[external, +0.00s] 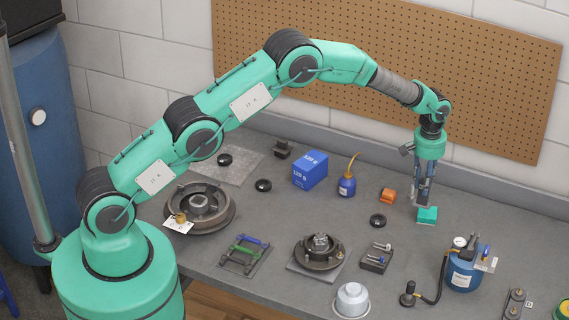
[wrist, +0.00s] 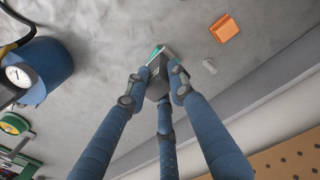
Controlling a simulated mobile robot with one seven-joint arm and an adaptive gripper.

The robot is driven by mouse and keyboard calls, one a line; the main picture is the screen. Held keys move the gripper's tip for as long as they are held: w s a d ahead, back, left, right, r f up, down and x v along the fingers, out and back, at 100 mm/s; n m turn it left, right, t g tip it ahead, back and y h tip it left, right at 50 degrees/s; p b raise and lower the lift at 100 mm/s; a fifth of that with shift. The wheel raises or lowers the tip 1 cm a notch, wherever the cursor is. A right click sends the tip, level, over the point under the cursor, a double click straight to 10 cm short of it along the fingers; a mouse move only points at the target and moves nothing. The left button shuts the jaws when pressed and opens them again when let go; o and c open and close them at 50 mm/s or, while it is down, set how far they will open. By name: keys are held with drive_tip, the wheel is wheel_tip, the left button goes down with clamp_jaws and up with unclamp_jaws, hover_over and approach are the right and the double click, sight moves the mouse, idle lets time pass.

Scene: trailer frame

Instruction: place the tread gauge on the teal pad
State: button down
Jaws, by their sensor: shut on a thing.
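My gripper (external: 424,200) points down at the right of the bench. In the wrist view, my gripper (wrist: 160,78) has its fingers closed around a dark grey, boxy thing (wrist: 158,88), which I take to be the tread gauge. The fingers hide much of it, and its details are too small to read. The teal pad (external: 428,215) is directly below the fingertips in the external view. A teal edge (wrist: 154,53) shows just past the held thing in the wrist view. I cannot tell whether the held thing touches the pad.
A blue tank with a dial (external: 463,270) stands in front. The pegboard wall (external: 480,70) rises behind.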

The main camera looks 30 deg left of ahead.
drive_tip(key=shift+w+d+f, duration=0.1)
drive_tip(key=shift+w+d, duration=0.9)
drive_tip(key=shift+w, duration=0.3)
drive_tip(key=shift+f, duration=0.1)
drive_tip(key=shift+f+p, duration=0.3)
drive_tip(key=shift+f, duration=1.35)
drive_tip(key=shift+f, duration=0.15)
drive_tip(key=c, duration=1.5)
unclamp_jaws()
wheel_tip(320, 180, up, 12)
drive_tip(key=shift+a+r+b, duration=0.1)
drive_tip(key=shift+r+b, duration=0.05)
drive_tip(key=shift+b, duration=0.2)
